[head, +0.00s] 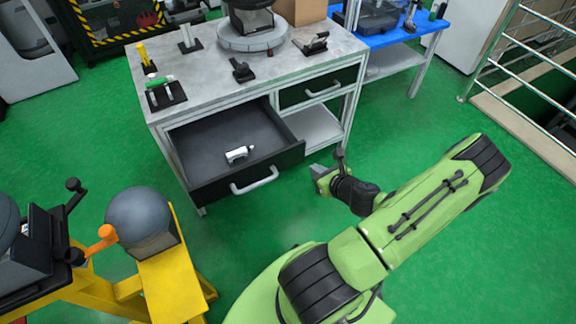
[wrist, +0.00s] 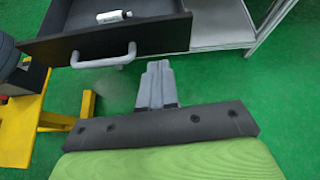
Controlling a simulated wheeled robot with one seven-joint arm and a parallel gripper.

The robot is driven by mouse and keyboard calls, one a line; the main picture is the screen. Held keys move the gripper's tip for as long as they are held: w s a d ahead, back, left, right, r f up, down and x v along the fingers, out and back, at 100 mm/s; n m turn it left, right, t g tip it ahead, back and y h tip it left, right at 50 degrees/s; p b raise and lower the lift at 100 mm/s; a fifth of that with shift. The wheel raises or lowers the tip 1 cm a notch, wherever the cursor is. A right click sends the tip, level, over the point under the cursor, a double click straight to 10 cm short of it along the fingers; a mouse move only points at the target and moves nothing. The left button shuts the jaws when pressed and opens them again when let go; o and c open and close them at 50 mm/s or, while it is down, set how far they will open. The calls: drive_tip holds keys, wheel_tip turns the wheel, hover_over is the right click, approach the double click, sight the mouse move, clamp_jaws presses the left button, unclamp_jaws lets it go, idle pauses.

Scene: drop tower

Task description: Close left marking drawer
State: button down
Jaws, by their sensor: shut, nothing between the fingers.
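The left drawer (head: 247,172) of the grey-topped workbench is pulled well out. Its dark front carries a light grey bar handle (head: 254,180). A small white cylindrical object (head: 239,154) lies inside on the drawer floor. The drawer front (wrist: 165,37) and its handle (wrist: 103,56) also show in the wrist view, ahead and left of the fingers. My gripper (wrist: 156,72) is shut and empty, in front of and below the drawer front, to the right of the handle. I see no contact with the drawer. In the head view my gripper (head: 322,178) is right of the handle.
A second drawer (head: 318,88), shut, is at the bench's right, above a lower shelf (head: 316,130). Tools in black holders stand on the bench top (head: 200,66). A yellow stand (head: 172,280) with a grey sphere (head: 139,214) is at left.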

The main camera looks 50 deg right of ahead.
drive_tip(key=m, duration=0.1)
drive_tip(key=b, duration=0.3)
approach(292, 149)
wheel_tip(292, 149, down, 3)
drive_tip(key=w, duration=0.2)
drive_tip(key=w+d, duration=0.1)
drive_tip(key=w, duration=0.1)
drive_tip(key=shift+w+f, duration=0.1)
drive_tip(key=shift+f, duration=0.1)
drive_tip(key=shift+w+d, duration=0.2)
drive_tip(key=shift+w, duration=0.4)
drive_tip(key=shift+r, duration=0.1)
